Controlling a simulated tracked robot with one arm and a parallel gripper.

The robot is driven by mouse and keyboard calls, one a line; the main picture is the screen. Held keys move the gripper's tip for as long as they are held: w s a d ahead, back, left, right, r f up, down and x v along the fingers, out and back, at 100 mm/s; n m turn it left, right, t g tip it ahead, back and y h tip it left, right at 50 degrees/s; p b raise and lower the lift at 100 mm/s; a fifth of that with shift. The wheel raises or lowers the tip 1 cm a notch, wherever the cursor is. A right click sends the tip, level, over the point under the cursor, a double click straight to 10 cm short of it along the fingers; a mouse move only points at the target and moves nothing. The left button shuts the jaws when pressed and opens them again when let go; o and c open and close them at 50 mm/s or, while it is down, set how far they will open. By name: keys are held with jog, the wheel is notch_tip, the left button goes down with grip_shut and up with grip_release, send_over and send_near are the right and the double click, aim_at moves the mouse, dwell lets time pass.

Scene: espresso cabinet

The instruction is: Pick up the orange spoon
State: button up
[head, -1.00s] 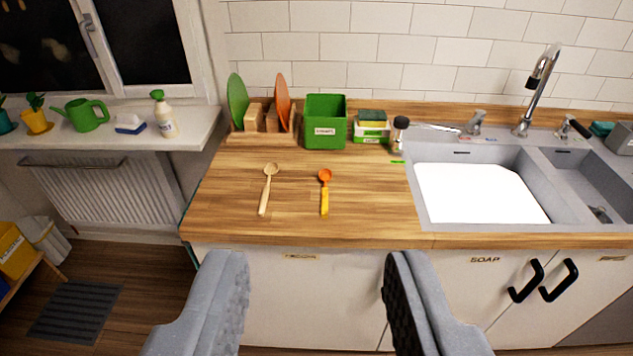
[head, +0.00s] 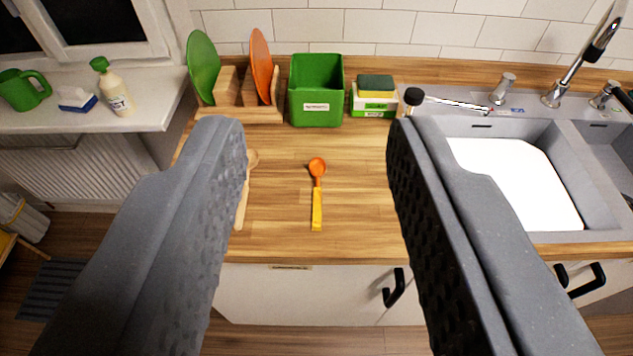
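The orange spoon (head: 317,192) lies on the wooden countertop (head: 360,220) in the head view. Its orange bowl points to the back wall and its yellow handle points to the front edge. My gripper (head: 314,135) is open and empty. In the picture its two grey fingers stand wide apart, one on each side of the spoon, and neither overlaps it. I cannot tell how high the fingertips are above the counter. A pale wooden spoon (head: 243,194) lies left of the orange spoon, partly hidden by the left finger.
A plate rack (head: 240,105) with a green and an orange plate, a green box (head: 316,108) and sponges (head: 375,88) stand at the back. A brush with a black end (head: 413,97) lies by the sink (head: 600,190) at right. Counter around the orange spoon is clear.

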aim_at(317, 218)
jog(key=shift+d, duration=0.15)
jog(key=shift+o, duration=0.6)
jog(key=w+f+g+p, duration=0.1)
jog(key=w+f, duration=0.6)
jog(key=f, duration=0.4)
jog(key=w+f, duration=0.6)
jog(key=f, duration=0.5)
notch_tip(317, 218, down, 21)
jog(key=shift+g, duration=0.5)
jog(key=x, duration=0.8)
jog(key=shift+w, duration=0.35)
jog(key=shift+r+b+x, duration=0.2)
jog(key=shift+b+x, duration=0.05)
jog(key=shift+x, duration=1.05)
jog(key=shift+r+b+x, duration=0.15)
jog(key=shift+b+x, duration=0.1)
jog(key=shift+x, duration=1)
jog(key=shift+w, duration=0.1)
grip_shut()
